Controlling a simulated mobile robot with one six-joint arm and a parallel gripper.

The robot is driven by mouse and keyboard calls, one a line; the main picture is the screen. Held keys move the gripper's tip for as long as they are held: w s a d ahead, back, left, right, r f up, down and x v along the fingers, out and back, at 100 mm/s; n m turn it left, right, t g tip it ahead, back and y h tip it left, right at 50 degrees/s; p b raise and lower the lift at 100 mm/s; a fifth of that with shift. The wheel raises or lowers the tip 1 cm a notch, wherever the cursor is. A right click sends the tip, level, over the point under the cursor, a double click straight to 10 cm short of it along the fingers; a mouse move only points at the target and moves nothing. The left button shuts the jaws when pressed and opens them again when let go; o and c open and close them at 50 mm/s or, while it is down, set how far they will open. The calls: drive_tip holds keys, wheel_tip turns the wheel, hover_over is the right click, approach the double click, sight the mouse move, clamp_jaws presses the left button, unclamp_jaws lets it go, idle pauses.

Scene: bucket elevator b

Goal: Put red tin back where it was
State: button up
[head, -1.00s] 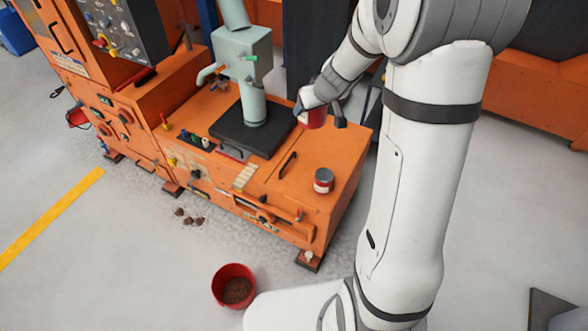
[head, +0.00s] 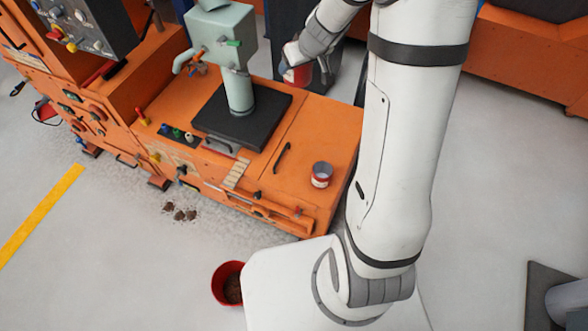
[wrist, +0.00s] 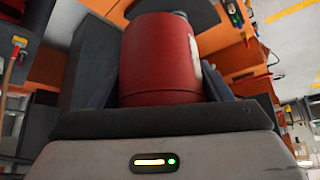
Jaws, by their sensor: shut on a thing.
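My gripper (head: 306,72) is shut on the red tin (head: 296,76) in the head view. It holds the tin above the far right part of the orange machine's top, apart from the surface as far as I can see. In the wrist view the red tin (wrist: 160,58) fills the space between the dark fingers, with a pale patch on its right side. A second tin (head: 320,175), red and white with a grey top, stands upright on the machine's near right top.
The orange machine (head: 315,125) has free top around the second tin. A pale green column (head: 238,90) stands on a black plate (head: 215,125). A red bucket (head: 222,283) of brown material is on the floor, partly hidden by my base. Brown clumps (head: 180,212) lie nearby.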

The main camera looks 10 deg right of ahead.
wheel_tip(320, 180, down, 49)
drive_tip(key=n+g+y+b, duration=0.1)
drive_tip(key=n+b, duration=0.2)
drive_tip(key=b, duration=1.1)
drive_tip(key=n+g+y+b, duration=0.1)
drive_tip(key=n+b, duration=0.2)
drive_tip(key=b, duration=1.1)
drive_tip(key=n+g+y+b, duration=0.1)
drive_tip(key=n+y+b, duration=0.1)
drive_tip(key=b, duration=1.2)
drive_tip(key=shift+s+f+n+g, duration=0.1)
drive_tip(key=shift+n+g, duration=0.2)
drive_tip(key=shift+n, duration=0.5)
drive_tip(key=shift+f+b, duration=0.2)
drive_tip(key=shift+b, duration=0.15)
drive_tip(key=o, duration=1.2)
drive_tip(key=shift+c, duration=0.2)
drive_tip(key=shift+r, duration=0.1)
